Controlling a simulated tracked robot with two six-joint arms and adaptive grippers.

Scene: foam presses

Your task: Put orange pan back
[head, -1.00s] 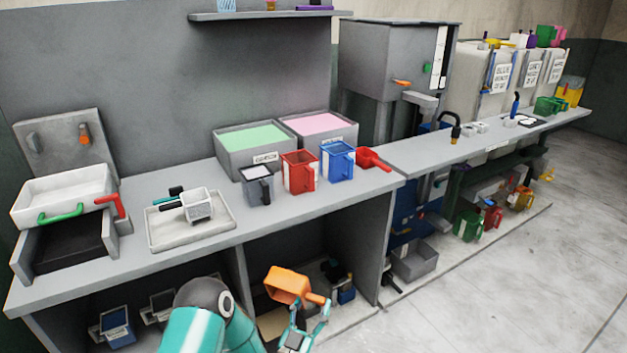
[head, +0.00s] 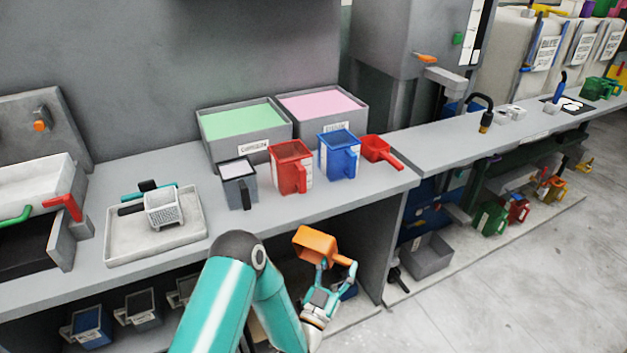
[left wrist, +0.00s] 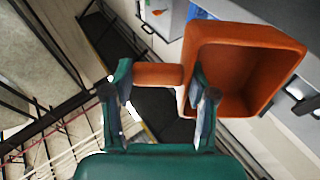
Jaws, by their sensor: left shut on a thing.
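The orange pan (head: 313,244) is a small square scoop-like pan with a short handle. My left gripper (head: 335,277) is shut on its handle and holds it in the air in front of the bench, below the worktop's front edge. In the left wrist view the pan (left wrist: 245,65) is tilted, its empty inside showing, and its handle lies between the fingers of the gripper (left wrist: 160,88). My right gripper is in neither view.
On the worktop (head: 235,228) stand a grey jug (head: 238,185), a red jug (head: 291,168), a blue jug (head: 339,155) and a red pan (head: 376,148). Behind them are bins of green (head: 242,121) and pink foam (head: 322,104). A tray (head: 120,235) lies left.

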